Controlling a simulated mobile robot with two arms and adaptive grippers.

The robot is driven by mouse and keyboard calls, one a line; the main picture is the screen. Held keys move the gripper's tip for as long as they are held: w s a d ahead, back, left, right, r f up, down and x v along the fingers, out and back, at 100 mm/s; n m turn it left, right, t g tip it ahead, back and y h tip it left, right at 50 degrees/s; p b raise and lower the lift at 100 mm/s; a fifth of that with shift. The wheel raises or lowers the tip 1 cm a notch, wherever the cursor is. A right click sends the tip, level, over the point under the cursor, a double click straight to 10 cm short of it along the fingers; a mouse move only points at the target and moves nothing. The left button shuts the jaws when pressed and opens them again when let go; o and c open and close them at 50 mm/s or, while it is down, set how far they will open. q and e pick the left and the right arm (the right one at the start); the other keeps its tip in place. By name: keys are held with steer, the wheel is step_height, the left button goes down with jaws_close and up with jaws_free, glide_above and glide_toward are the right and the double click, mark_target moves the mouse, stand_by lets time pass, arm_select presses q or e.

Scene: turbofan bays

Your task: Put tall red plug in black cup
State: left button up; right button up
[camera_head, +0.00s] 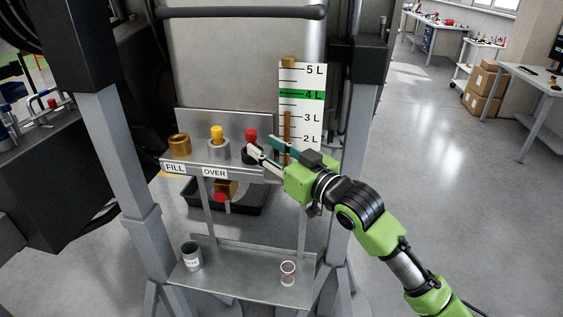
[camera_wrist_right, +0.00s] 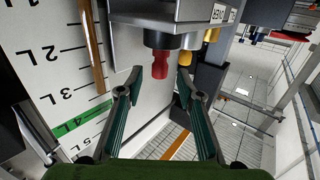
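The tall red plug (camera_head: 251,135) stands upright with its lower end in the black cup (camera_head: 246,155), at the right part of the upper metal shelf. In the wrist view, which is upside down, the red plug (camera_wrist_right: 160,65) sticks out of the dark cup (camera_wrist_right: 161,40). My right gripper (camera_head: 265,146) is beside the plug and cup. Its fingers also show in the wrist view (camera_wrist_right: 159,78), spread on either side of the plug's end with gaps, holding nothing. Part of the cup is hidden behind a finger in the head view. My left gripper is not in view.
A yellow plug (camera_head: 217,133) sits in a grey cup (camera_head: 217,151) to the left, with a brass ring (camera_head: 180,145) beyond. A level scale board (camera_head: 313,115) stands close behind my gripper. The lower shelf (camera_head: 240,280) holds a dark tin (camera_head: 192,255) and a small clear cup (camera_head: 288,273).

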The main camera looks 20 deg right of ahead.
steer(key=b+v, duration=0.1)
steer(key=v, duration=0.5)
